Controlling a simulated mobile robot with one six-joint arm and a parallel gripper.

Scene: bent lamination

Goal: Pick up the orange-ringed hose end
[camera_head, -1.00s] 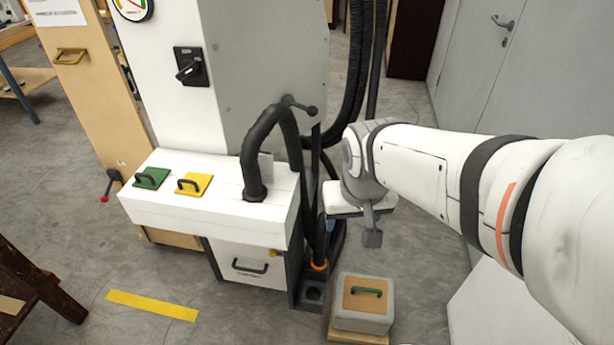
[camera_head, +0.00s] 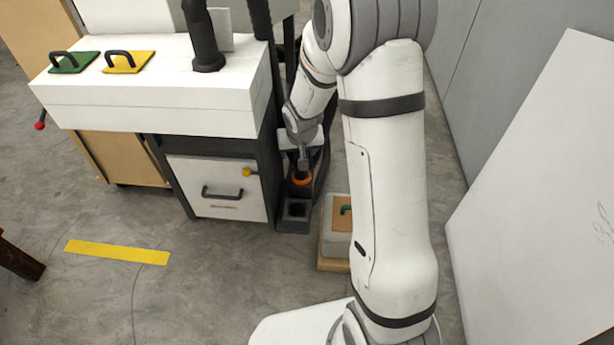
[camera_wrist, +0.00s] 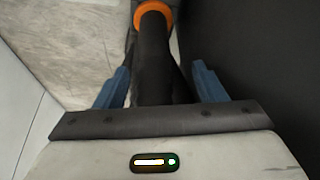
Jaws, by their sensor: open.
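The orange-ringed hose end (camera_head: 301,178) stands low beside the machine's dark right-hand leg, at the dark socket block on the floor. In the wrist view the black hose (camera_wrist: 153,65) runs up the middle of the picture to its orange ring (camera_wrist: 153,12) at the top. My gripper (camera_wrist: 160,80) is open, with one blue finger on each side of the hose. I cannot tell whether either finger touches it. In the head view my gripper (camera_head: 303,155) is just above the orange ring, partly hidden by my wrist.
A dark block with a square opening (camera_head: 295,212) is in front of the ring. A grey box with a green handle (camera_head: 338,225) stands on a wooden base to the right. The white machine table (camera_head: 160,100) is to the left. Open floor lies in front.

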